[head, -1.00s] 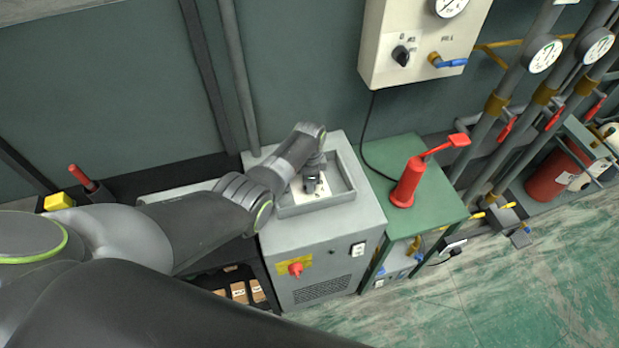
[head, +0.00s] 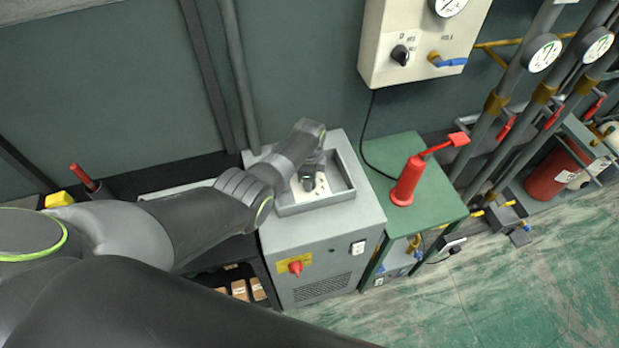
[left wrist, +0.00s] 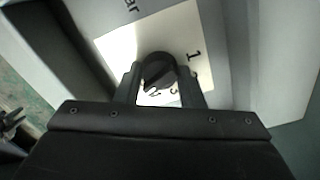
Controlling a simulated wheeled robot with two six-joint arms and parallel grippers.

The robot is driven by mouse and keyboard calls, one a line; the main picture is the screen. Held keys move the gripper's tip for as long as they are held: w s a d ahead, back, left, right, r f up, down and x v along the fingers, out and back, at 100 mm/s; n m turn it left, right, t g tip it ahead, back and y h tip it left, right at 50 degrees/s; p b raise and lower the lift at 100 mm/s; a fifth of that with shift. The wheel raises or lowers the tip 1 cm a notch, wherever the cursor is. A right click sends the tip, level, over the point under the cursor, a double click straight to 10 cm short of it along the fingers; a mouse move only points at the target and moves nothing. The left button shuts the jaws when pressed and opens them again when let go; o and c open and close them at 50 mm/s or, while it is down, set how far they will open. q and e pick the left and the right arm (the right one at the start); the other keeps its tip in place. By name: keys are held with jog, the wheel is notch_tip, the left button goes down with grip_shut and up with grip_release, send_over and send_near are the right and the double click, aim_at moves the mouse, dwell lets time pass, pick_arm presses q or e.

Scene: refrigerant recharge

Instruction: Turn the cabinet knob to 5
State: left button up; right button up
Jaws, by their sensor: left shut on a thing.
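The cabinet knob (left wrist: 158,72) is dark and round and sits on a white dial plate (left wrist: 185,35) with printed marks. A "1" shows at the plate's right, and other marks are partly hidden. My left gripper (left wrist: 160,82) reaches down into the recessed top of the grey cabinet (head: 315,250) and is shut on the knob, one finger on each side. In the head view the left gripper (head: 308,183) covers the knob, and a strip of the white plate (head: 323,184) shows beside it. I cannot read which number the knob points to. My right gripper is not in view.
A raised rim (head: 340,197) surrounds the recess. A red hand pump (head: 408,182) stands on the green table (head: 440,205) to the right. A wall box (head: 410,25) with a black knob and blue valve hangs above. Pipes with gauges are at far right.

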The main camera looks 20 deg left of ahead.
pick_arm(q)
jog(key=o, duration=1)
jog(key=shift+w+r+p, duration=0.1)
jog(key=shift+r+p, duration=0.2)
jog(key=shift+r, duration=0.35)
notch_tip(320, 180, up, 5)
jog(key=shift+r+p, duration=0.1)
jog(key=shift+p, duration=0.5)
notch_tip(320, 180, up, 11)
jog(key=shift+b, duration=0.35)
